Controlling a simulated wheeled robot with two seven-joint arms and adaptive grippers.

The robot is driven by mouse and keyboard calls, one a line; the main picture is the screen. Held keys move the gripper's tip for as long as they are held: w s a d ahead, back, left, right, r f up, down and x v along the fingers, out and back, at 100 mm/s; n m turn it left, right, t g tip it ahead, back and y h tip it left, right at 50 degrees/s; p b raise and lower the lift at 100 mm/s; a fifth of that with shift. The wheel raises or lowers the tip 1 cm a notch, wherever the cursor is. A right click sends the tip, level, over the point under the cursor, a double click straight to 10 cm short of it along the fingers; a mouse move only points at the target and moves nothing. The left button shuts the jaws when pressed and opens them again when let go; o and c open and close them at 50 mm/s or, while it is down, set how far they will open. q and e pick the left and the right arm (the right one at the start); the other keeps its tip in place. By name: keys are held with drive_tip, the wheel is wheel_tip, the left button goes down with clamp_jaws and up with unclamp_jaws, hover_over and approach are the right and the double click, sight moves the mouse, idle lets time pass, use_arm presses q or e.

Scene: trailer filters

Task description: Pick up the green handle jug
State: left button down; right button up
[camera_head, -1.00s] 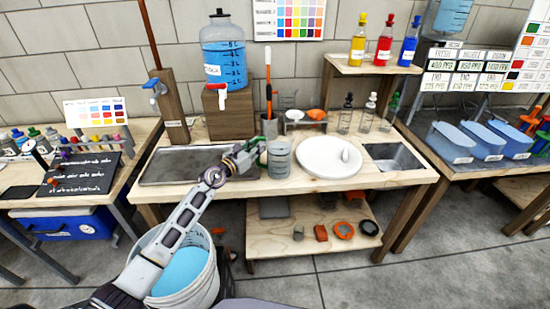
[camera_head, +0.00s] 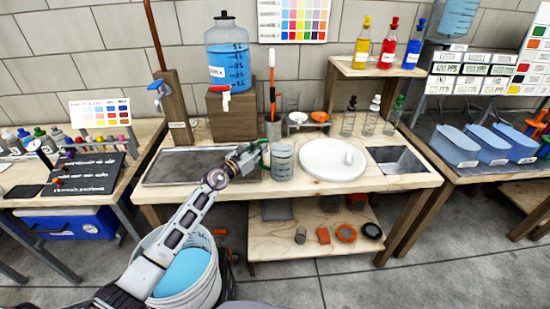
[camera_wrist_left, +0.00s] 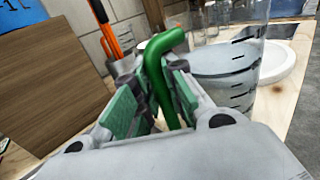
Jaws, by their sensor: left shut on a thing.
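The jug (camera_head: 283,162) is a clear, marked vessel with a green handle (camera_wrist_left: 159,75). It is at the middle of the wooden bench, between the metal tray and the white round plate. My left gripper (camera_head: 255,155) comes in from the left and is shut on the green handle. In the left wrist view, the green pads of my left gripper (camera_wrist_left: 155,105) lie on both sides of the handle, and the jug body (camera_wrist_left: 228,68) stands upright to the right. I cannot tell whether the jug's base touches the bench. My right gripper is not in view.
A white round plate (camera_head: 333,160) lies right of the jug, with a metal sink (camera_head: 396,160) beyond. A wooden block (camera_head: 232,115) bearing a blue-filled water container (camera_head: 228,70) stands behind the gripper. A cup with orange-handled tools (camera_head: 273,128) is close behind the jug.

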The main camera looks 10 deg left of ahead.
use_arm(q)
drive_tip(key=shift+r, duration=0.35)
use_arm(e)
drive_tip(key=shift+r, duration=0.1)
use_arm(q)
drive_tip(key=shift+r, duration=0.1)
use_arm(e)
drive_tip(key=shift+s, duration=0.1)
